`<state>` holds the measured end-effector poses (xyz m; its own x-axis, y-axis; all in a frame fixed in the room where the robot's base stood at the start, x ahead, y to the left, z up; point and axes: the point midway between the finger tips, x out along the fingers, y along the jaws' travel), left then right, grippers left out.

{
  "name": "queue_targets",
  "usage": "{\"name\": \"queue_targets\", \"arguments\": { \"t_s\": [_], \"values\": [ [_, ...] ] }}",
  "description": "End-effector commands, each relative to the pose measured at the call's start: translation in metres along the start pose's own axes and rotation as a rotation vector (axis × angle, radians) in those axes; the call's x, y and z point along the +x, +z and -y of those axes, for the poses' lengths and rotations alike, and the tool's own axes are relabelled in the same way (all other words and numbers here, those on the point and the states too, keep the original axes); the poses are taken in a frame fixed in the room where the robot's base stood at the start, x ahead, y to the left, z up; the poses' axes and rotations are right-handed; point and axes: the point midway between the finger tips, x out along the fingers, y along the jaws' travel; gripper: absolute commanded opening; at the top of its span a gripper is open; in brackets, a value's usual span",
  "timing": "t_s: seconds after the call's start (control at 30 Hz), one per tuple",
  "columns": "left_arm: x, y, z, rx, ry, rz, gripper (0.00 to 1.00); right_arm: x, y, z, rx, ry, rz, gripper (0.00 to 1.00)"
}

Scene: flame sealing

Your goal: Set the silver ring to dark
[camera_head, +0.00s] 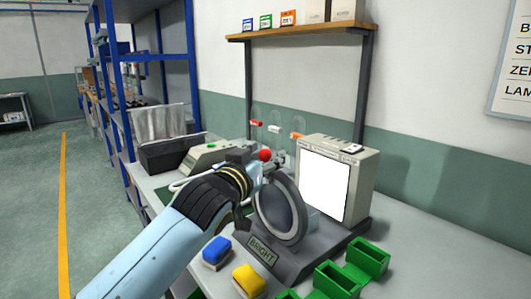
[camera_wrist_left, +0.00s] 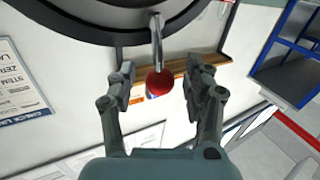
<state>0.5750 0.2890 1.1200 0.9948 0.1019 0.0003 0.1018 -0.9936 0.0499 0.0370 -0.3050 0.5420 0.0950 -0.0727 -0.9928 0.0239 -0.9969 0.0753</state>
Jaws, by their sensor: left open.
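The silver ring (camera_head: 299,207) stands upright on a dark base whose plate (camera_head: 262,249) reads BRIGHT. A lever with a red knob (camera_head: 265,155) is at the ring's upper left. In the left wrist view the red knob (camera_wrist_left: 159,83) hangs on a metal stem below the dark ring edge (camera_wrist_left: 85,27). My left gripper (camera_head: 252,170) is by the knob, left of the ring. In the wrist view the left gripper (camera_wrist_left: 163,80) is open, with a finger on each side of the knob and visible gaps. My right gripper is not in view.
A lit white panel on a beige box (camera_head: 325,182) stands behind the ring. Blue (camera_head: 217,250) and yellow (camera_head: 249,280) blocks and green holders (camera_head: 368,258) are in front. A grey device (camera_head: 212,153) is behind my left arm.

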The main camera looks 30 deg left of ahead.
Motion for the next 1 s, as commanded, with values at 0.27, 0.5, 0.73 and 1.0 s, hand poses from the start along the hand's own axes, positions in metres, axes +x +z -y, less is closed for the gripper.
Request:
{"name": "queue_targets", "arguments": {
  "t_s": [0.27,0.5,0.73,1.0],
  "values": [
    [0.0058,0.0004,0.0000,0.000,0.000,0.001,0.51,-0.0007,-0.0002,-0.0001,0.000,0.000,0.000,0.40],
    [0.0056,0.0004,0.0000,0.000,0.000,0.001,0.30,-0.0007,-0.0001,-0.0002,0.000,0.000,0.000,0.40],
    [0.0055,0.0003,0.0000,0.000,0.000,0.001,0.00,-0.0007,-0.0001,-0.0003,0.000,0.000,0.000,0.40],
    [0.0054,0.0007,0.0000,0.000,0.000,0.001,0.00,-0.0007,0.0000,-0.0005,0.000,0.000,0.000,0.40]
  ]
}}
